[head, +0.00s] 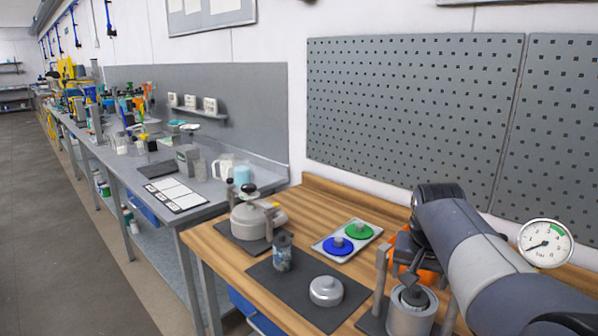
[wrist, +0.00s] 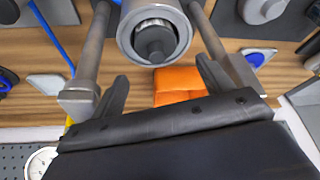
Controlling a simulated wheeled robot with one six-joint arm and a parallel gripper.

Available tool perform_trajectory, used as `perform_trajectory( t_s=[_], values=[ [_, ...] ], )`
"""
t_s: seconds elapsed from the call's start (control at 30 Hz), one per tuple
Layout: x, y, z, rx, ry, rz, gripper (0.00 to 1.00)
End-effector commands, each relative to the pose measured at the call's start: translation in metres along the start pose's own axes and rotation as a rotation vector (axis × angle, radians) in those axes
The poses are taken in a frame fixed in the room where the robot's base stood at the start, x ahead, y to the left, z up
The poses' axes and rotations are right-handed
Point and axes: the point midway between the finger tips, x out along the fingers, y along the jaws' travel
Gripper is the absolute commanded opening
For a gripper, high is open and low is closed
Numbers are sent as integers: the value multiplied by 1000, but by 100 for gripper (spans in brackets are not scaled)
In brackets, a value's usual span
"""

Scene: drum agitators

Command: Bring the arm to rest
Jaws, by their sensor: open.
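My arm comes in from the right of the head view and bends down over the right part of the wooden bench (head: 222,244). In the wrist view my gripper (wrist: 163,78) has its two dark fingers apart with nothing held between them. A grey metal cylinder with a dark centre piece (wrist: 155,38) lies just beyond the fingertips, between two grey posts. The cylinder also shows in the head view (head: 411,316), below my arm. An orange object (wrist: 175,84) shows between the fingers, on the wood; whether anything touches it I cannot tell.
A tray with green and blue discs (head: 325,249), a silver domed lid (head: 326,291), a dark patterned cylinder (head: 282,252) and a pale lidded pot (head: 250,221) stand left of my arm. A perforated panel (head: 415,110) and a round gauge (head: 545,243) are behind. A cluttered grey bench (head: 215,190) extends left.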

Motion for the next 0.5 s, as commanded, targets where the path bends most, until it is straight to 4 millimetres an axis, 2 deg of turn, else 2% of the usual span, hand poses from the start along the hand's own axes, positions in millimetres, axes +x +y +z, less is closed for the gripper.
perform_trajectory(
  t_s=[0.1,0.2,0.3,0.5],
  values=[
    [18,0,0,1,-2,1,75],
    [26,0,0,1,-2,1,75],
    [19,0,-3,1,0,0,75],
    [18,0,-3,0,0,0,75]
  ],
)
